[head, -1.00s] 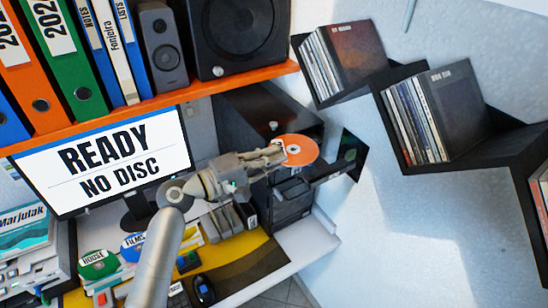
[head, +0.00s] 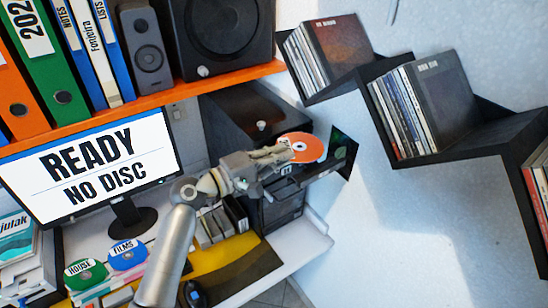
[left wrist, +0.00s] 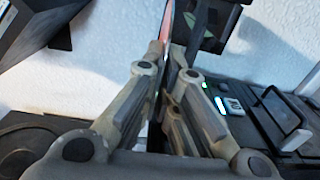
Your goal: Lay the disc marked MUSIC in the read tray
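My left gripper (head: 285,153) is shut on an orange disc (head: 305,147) with a pale centre. The mark on the disc is not readable. In the left wrist view the disc (left wrist: 166,30) shows nearly edge-on between the fingers (left wrist: 165,70). In the head view the disc appears above and partly over a dark, flat tray-like part (head: 322,168) that sticks out by the black units; I cannot tell whether they touch. The monitor (head: 90,165) reads "READY NO DISC". My right gripper is not in view.
A green HOUSE disc (head: 85,274) and a blue FILMS disc (head: 128,254) stand at lower left. An orange shelf (head: 150,108) with binders and speakers is above. A dark stepped wall shelf (head: 440,158) holds sleeves at right. Black units (head: 255,118) stand behind my gripper.

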